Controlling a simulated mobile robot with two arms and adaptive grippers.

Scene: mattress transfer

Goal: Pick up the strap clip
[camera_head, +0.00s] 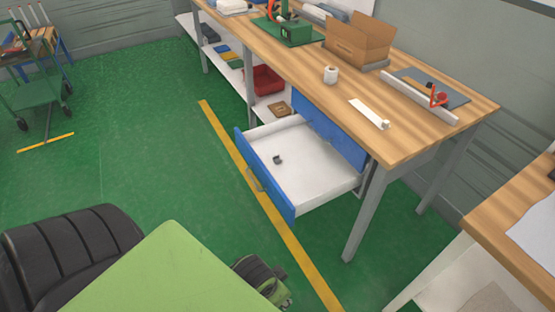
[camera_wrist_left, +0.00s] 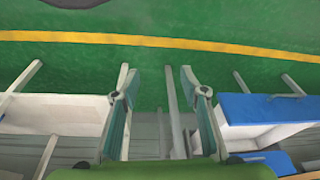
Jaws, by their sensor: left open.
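A small dark object, which looks like the strap clip (camera_head: 277,159), lies on the white floor of the open blue-fronted drawer (camera_head: 310,172) in the head view. It is too small to make out its details. My left gripper (camera_wrist_left: 158,78) shows in the left wrist view with its two fingers wide apart and nothing between them. I cannot make out the clip in that view. My right gripper is not in view.
The wooden workbench (camera_head: 400,135) stands above the drawer, with a cardboard box (camera_head: 357,42), a white roll (camera_head: 330,75) and a white strip (camera_head: 368,113) on top. A grey bench leg (camera_head: 365,215) stands right of the drawer.

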